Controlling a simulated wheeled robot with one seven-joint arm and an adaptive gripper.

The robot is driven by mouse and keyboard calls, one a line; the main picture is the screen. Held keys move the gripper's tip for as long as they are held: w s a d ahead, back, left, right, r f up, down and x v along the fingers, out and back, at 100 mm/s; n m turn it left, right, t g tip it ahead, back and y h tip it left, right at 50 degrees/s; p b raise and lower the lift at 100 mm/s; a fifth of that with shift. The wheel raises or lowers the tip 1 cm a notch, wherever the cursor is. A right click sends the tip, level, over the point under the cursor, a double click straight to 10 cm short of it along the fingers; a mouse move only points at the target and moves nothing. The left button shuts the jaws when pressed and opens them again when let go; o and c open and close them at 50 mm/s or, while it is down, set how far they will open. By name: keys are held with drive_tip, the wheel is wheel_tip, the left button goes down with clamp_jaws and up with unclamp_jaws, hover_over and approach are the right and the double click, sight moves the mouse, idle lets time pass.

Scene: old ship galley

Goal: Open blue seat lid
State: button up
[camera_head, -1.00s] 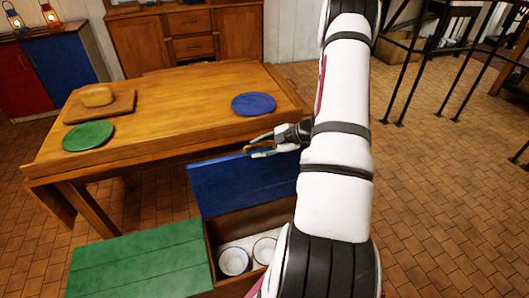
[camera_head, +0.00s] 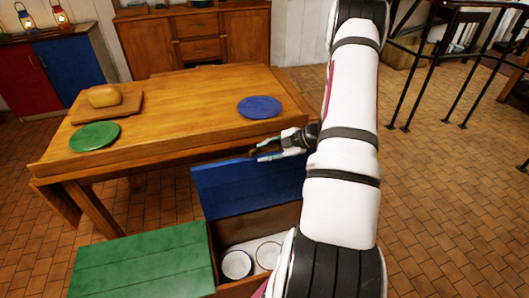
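The blue seat lid (camera_head: 245,188) stands raised at the back of a wooden seat box (camera_head: 225,231). The box is open, and two white bowls with dark rims, a left one (camera_head: 237,265) and a right one (camera_head: 267,254), show inside. My gripper (camera_head: 266,153) is at the lid's upper edge, near its right half, with its fingers pointing left and a small gap between them. Nothing shows between the fingers. I cannot tell whether a finger touches the lid. My arm hides the right end of the lid and box.
A green seat lid (camera_head: 145,262) lies flat left of the open box. Behind the blue lid is a wooden table (camera_head: 185,100) with a green plate (camera_head: 95,137), a blue plate (camera_head: 259,107) and bread on a board (camera_head: 107,106).

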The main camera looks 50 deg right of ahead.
drive_tip(key=v, duration=1.1)
drive_tip(key=shift+s, duration=0.1)
